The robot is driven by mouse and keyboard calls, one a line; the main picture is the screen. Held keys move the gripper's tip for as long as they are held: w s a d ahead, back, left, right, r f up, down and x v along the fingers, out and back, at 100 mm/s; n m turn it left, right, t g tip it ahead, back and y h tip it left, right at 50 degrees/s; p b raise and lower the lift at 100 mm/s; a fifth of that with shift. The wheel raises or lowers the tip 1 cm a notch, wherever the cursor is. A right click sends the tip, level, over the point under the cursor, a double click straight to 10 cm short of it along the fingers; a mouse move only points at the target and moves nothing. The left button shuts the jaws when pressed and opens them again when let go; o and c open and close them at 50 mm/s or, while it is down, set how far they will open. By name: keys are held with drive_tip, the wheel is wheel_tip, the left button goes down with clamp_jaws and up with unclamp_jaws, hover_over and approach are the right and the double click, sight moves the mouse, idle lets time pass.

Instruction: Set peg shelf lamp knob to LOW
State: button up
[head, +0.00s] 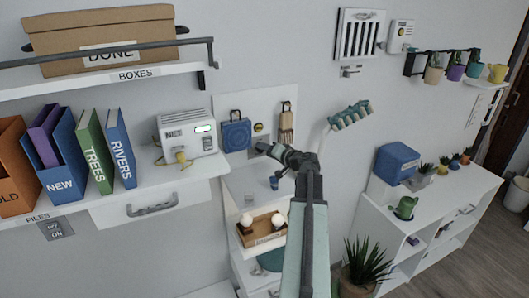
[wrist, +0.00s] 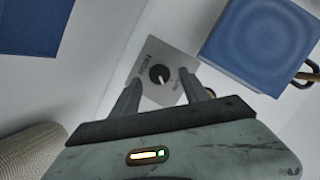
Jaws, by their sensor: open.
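In the wrist view, a round black knob (wrist: 160,75) sits on a small grey plate (wrist: 152,55) fixed to the white surface. A pale pointer mark shows on the knob. The small lettering on the plate is too blurred to read. My gripper (wrist: 158,90) is open, with one finger to each side of the knob in the picture. I cannot tell whether the fingers touch it. In the head view, my gripper (head: 264,149) reaches toward the lower part of the white peg panel (head: 246,104). It hides the knob there.
A blue item (head: 236,135) and a tan one (head: 286,122) hang on the panel close to my gripper. The blue one also shows in the wrist view (wrist: 258,42). A wooden tray (head: 262,238) stands below.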

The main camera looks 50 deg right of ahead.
drive_tip(key=shift+x, duration=1.15)
drive_tip(key=shift+s, duration=0.1)
clamp_jaws()
drive_tip(key=shift+s+d, duration=0.1)
drive_tip(key=shift+d, duration=0.15)
drive_tip(key=shift+a, duration=0.2)
drive_tip(key=shift+a+n+h, duration=0.15)
drive_tip(key=shift+n+h, duration=0.15)
drive_tip(key=shift+n, duration=0.1)
drive_tip(key=shift+a+r+n+g+h+p, duration=0.1)
drive_tip(key=shift+n+g+h+p, duration=0.3)
drive_tip(key=shift+n+p, duration=0.45)
drive_tip(key=shift+a+n+g+h, duration=0.1)
drive_tip(key=shift+n+g+h, duration=0.45)
drive_tip(key=shift+n, duration=0.9)
drive_tip(key=shift+h, duration=0.25)
